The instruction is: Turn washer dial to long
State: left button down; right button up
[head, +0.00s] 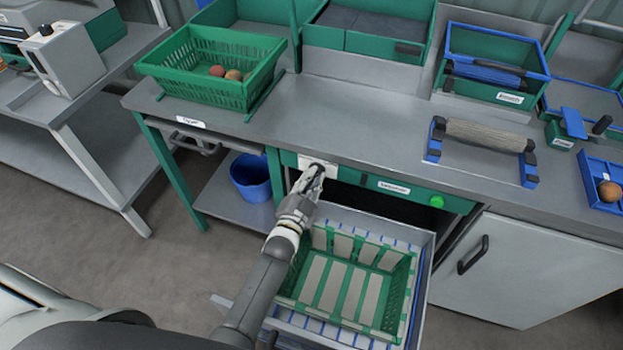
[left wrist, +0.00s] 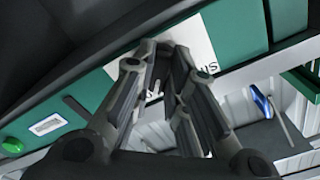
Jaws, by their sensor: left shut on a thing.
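The washer dial's white plate (head: 328,171) is on the green front panel under the bench top. In the left wrist view the plate (left wrist: 203,55) shows part of its dark lettering behind my fingers. My left gripper (head: 314,172) reaches up to this plate and is shut on the dial. In the left wrist view the gripper's fingertips (left wrist: 170,58) are against the plate. The fingers hide most of the dial, and I cannot read its setting. My right gripper is not in view.
A drawer holding a green crate (head: 397,312) is pulled out below the panel. A green button (head: 437,200) is to the right on the panel. A blue bucket (head: 251,178) stands on the lower shelf.

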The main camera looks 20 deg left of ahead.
pick_arm(q)
jog(key=c, duration=1.4)
grip_release()
jog(key=shift+c, duration=0.2)
jog(key=shift+s, duration=0.1)
jog(key=s, duration=0.7)
jog(key=shift+s, duration=0.15)
jog(key=shift+a, duration=0.1)
